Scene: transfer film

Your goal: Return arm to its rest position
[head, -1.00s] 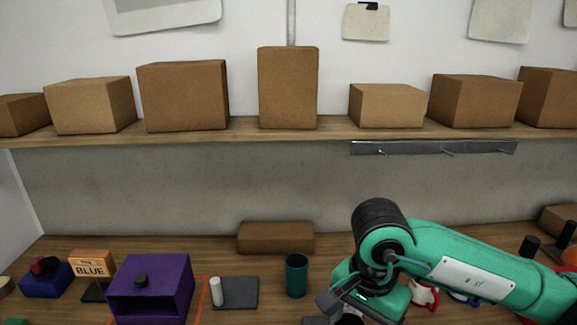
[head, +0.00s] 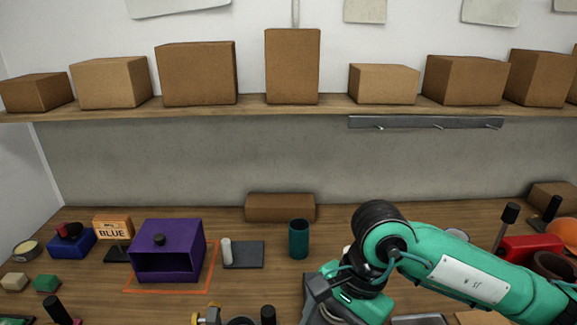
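My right arm (head: 450,272) is green and comes in from the right over the wooden table. Its gripper (head: 322,300) points down toward the lower edge of the head view. The wrist and the picture edge hide most of its fingers, so I cannot tell if it is open or shut or holds anything. My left gripper and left arm do not show.
A purple box (head: 168,248) with an open front stands inside an orange outline. A teal cup (head: 299,240) stands just behind my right wrist. A red box (head: 530,250) is partly behind the forearm. Cardboard boxes line the shelf (head: 200,106) above.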

